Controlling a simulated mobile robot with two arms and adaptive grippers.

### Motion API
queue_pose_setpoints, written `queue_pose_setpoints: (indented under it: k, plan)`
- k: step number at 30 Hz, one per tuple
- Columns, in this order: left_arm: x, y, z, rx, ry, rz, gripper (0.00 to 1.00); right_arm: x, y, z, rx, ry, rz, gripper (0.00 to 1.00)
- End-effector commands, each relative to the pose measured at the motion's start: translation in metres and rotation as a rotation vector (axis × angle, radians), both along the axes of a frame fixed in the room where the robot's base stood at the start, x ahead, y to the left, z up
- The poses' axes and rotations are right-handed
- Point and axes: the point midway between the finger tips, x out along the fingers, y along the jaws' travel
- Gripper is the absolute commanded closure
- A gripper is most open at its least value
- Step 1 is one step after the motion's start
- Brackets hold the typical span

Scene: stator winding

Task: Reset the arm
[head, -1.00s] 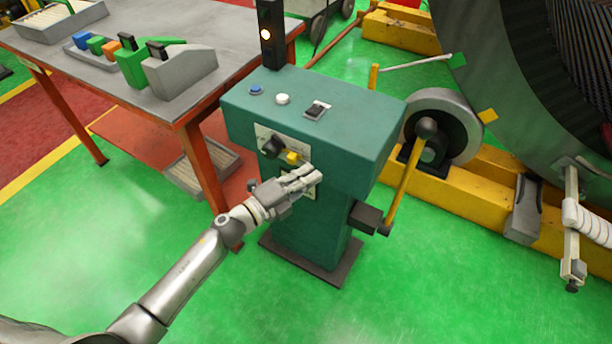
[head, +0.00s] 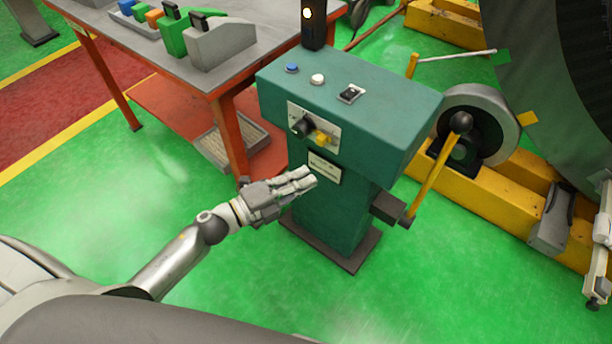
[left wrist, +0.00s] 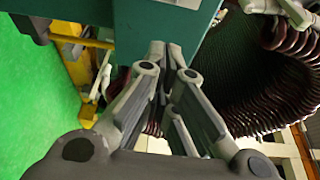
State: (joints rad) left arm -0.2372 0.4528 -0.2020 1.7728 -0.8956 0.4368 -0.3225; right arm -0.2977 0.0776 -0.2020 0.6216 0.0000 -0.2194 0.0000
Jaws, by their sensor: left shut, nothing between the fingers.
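My left gripper (head: 306,178) reaches in from the left in the head view, in front of the green control box (head: 350,100). Its fingers are shut with nothing between them. They are just below and left of the small label plate (head: 325,168), and I cannot tell whether they touch the box. In the left wrist view the closed fingers (left wrist: 172,60) point up toward the green housing (left wrist: 155,30). My right gripper is in neither view.
The box carries a black knob (head: 302,127), a yellow switch (head: 322,139) and a yellow lever (head: 437,170) on its right. A workbench (head: 215,75) with tools stands behind left. The large stator (head: 535,70) is at right. The green floor at front is open.

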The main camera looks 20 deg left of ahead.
Motion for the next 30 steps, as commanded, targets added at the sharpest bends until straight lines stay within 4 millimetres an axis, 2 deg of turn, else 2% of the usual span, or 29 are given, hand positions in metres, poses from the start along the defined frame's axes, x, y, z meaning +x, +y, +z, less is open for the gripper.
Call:
queue_pose_setpoints:
  k: [11,14,17,20,21,23,24,26,27,29,30]
  plan:
    - [0.000,0.000,-0.001,-0.001,0.002,0.001,1.00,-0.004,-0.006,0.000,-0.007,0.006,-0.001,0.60]
    - [0.003,0.006,-0.013,-0.024,0.044,0.031,1.00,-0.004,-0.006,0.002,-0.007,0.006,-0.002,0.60]
    - [0.007,0.024,-0.049,-0.093,0.168,0.125,1.00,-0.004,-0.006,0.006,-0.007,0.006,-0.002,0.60]
    - [0.002,0.051,-0.110,-0.196,0.361,0.276,1.00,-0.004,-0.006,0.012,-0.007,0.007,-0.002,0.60]
    - [-0.005,0.062,-0.138,-0.242,0.446,0.345,1.00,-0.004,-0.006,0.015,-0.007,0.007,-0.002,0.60]
    - [-0.020,0.077,-0.180,-0.305,0.571,0.447,1.00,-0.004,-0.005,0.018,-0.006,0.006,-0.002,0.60]
    - [-0.033,0.085,-0.207,-0.345,0.652,0.516,1.00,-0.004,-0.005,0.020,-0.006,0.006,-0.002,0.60]
    - [-0.057,0.095,-0.245,-0.398,0.768,0.616,1.00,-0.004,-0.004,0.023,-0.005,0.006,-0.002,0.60]
    - [-0.075,0.101,-0.270,-0.429,0.844,0.683,1.00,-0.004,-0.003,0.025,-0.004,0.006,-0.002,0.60]
    - [-0.106,0.107,-0.303,-0.475,0.953,0.781,1.00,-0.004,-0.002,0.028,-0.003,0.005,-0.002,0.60]
    - [-0.129,0.109,-0.324,-0.502,1.025,0.846,1.00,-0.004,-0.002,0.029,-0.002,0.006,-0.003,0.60]
